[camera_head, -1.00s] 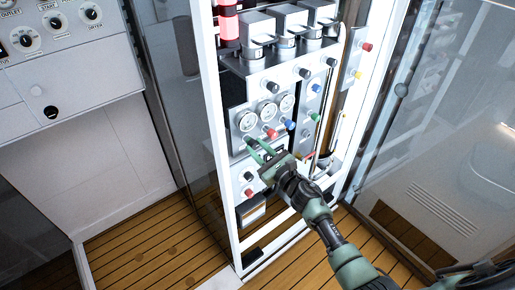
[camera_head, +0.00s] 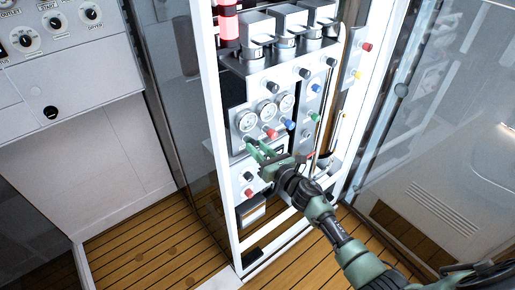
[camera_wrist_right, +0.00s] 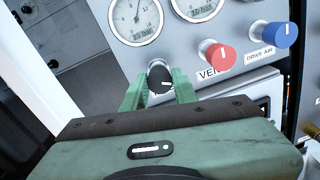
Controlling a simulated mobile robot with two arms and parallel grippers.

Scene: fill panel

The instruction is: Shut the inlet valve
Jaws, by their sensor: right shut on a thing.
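A black knob with a white mark (camera_wrist_right: 160,80) sits on the light panel below the left gauge. Any label for it is hidden behind my gripper, so I cannot read whether it is the inlet valve. My right gripper (camera_wrist_right: 158,88) has its two green fingers on either side of this knob and is shut on it. In the head view my right gripper (camera_head: 255,150) reaches the left part of the panel, below the gauges. My left gripper is not in view.
A red knob labelled VENT (camera_wrist_right: 217,54) and a blue knob labelled DRIVE AIR (camera_wrist_right: 273,38) are to the right. Round gauges (camera_head: 247,121) are above. A white frame post (camera_head: 222,170) stands close on the left. A glass door (camera_head: 430,130) is at the right.

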